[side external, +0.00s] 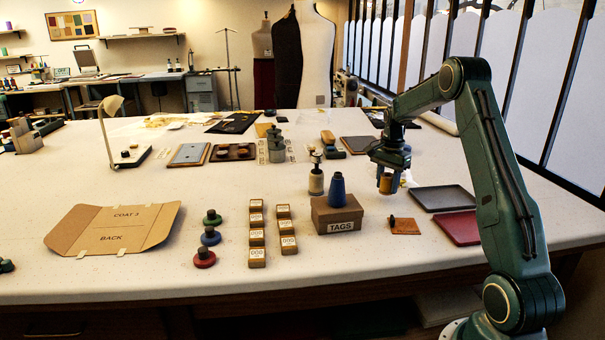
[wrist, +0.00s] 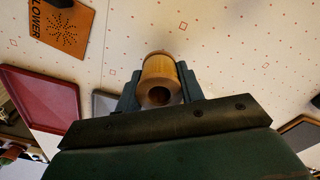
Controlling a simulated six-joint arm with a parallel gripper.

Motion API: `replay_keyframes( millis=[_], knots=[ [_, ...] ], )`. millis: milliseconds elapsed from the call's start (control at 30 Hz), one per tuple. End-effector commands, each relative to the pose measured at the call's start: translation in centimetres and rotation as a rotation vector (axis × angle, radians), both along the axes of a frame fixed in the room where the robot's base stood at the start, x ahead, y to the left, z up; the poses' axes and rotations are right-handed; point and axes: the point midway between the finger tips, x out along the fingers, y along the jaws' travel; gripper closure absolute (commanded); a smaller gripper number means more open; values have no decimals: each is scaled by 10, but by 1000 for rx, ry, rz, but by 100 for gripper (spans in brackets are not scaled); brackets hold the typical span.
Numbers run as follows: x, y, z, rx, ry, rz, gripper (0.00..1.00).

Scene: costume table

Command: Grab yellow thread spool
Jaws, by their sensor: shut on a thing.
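The yellow thread spool (wrist: 160,75) sits between the two fingers of my gripper (wrist: 160,88) in the wrist view, with its round end hole facing the camera. My gripper is shut on it. In the side external view, the yellow spool (side external: 386,184) shows between the fingers of my gripper (side external: 388,178), held above the table to the right of the TAGS box. Part of the spool is hidden by the fingers.
The cardboard TAGS box (side external: 337,213) carries a blue cone (side external: 337,190). A leather patch (side external: 404,226), a grey tray (side external: 440,198) and a red tray (side external: 462,228) lie right of it.

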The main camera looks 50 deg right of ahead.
Motion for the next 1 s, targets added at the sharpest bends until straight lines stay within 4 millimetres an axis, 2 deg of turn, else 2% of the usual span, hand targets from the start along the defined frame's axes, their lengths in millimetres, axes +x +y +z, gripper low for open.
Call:
replay_keyframes(
  millis=[500,700,1000],
  knots=[
    [1,-1,109,-4,-4,0,85],
    [1,-1,145,-4,-3,0,85],
    [1,0,169,-1,-2,0,85]
  ],
)
